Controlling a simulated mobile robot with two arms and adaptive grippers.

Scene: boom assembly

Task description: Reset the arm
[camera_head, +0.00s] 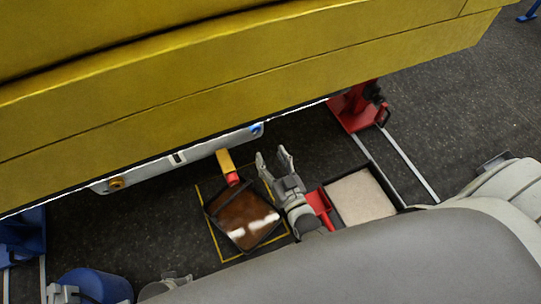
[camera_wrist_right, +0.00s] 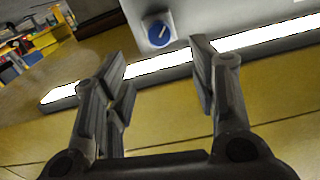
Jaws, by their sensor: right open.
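My right gripper (camera_head: 273,159) is open and empty in the head view. It points up toward the lower edge of the yellow boom (camera_head: 250,75), apart from it. In the right wrist view its spread fingers (camera_wrist_right: 158,62) have nothing between them. A round blue knob (camera_wrist_right: 158,30) on a grey panel shows beyond the fingertips, not touched. The grey panel (camera_head: 205,147) under the boom also shows in the head view, with a blue part at its right end and an orange one at its left. I cannot clearly make out my left gripper.
A black-rimmed tray with a brown inside (camera_head: 245,218) sits within a yellow floor outline. A black tray with a pale inside (camera_head: 360,197) lies right of my gripper. A red stand (camera_head: 354,108) is under the boom. Dark floor at right is mostly clear.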

